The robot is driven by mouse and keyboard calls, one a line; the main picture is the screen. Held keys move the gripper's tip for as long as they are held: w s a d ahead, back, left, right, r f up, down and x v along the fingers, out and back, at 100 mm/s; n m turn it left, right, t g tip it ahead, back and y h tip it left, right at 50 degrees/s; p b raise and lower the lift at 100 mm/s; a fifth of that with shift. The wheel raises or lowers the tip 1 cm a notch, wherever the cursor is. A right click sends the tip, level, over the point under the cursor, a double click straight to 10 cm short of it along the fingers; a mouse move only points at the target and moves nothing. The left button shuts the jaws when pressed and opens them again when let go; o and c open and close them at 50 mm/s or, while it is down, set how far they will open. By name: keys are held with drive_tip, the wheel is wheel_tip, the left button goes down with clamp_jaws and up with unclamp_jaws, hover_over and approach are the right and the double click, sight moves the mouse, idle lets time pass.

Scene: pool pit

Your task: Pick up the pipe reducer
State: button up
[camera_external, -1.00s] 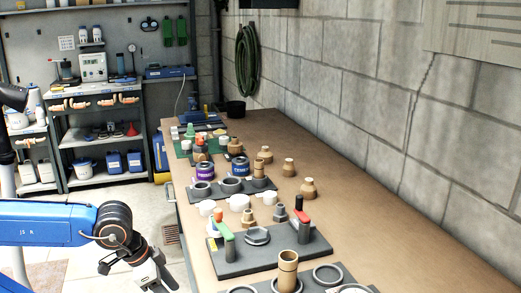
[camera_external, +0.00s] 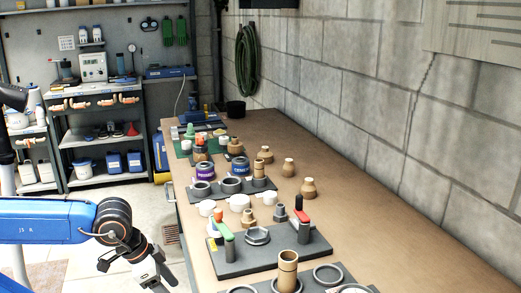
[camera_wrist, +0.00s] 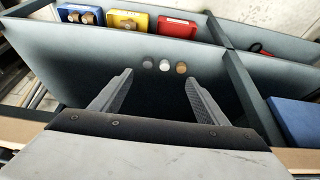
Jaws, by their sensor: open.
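Several stepped fittings stand on the brown workbench (camera_external: 365,222) in the external view. One is a grey stepped fitting (camera_external: 280,213); others are tan, including one at the bench's middle (camera_external: 309,188) and one farther back (camera_external: 289,168). I cannot tell which is the pipe reducer. My gripper (camera_external: 168,287) is low at the left, beside the bench's near-left edge, apart from all the fittings. In the wrist view my gripper (camera_wrist: 159,78) has its two fingers spread with nothing between them, above a grey divided compartment (camera_wrist: 85,58). Three small discs (camera_wrist: 164,66) lie beyond the fingertips.
In the wrist view, blue (camera_wrist: 80,14), yellow (camera_wrist: 128,20) and red (camera_wrist: 177,27) bins sit behind a divider. The bench holds dark trays (camera_external: 268,264) with rings and upright parts. A block wall (camera_external: 370,90) bounds its right side. The bench's right strip is clear.

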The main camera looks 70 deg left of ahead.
wheel_tip(320, 180, up, 26)
drive_tip(key=w+a+r+m+g, duration=0.1)
drive_tip(key=w+a+r+m, duration=0.4)
drive_tip(key=w, duration=0.7)
drive_tip(key=w+a+r+m+g, duration=0.1)
drive_tip(key=w+a+r+m, duration=0.1)
drive_tip(key=w+a+r, duration=0.7)
drive_tip(key=m+g, duration=0.3)
drive_tip(key=m, duration=0.8)
hover_over(265, 147)
wheel_tip(265, 147, down, 15)
drive_tip(key=shift+d+f, duration=0.15)
drive_tip(key=shift+f, duration=2.9)
drive_tip(key=shift+d+f, duration=0.1)
drive_tip(key=shift+f, duration=2.9)
drive_tip(key=c, duration=1.2)
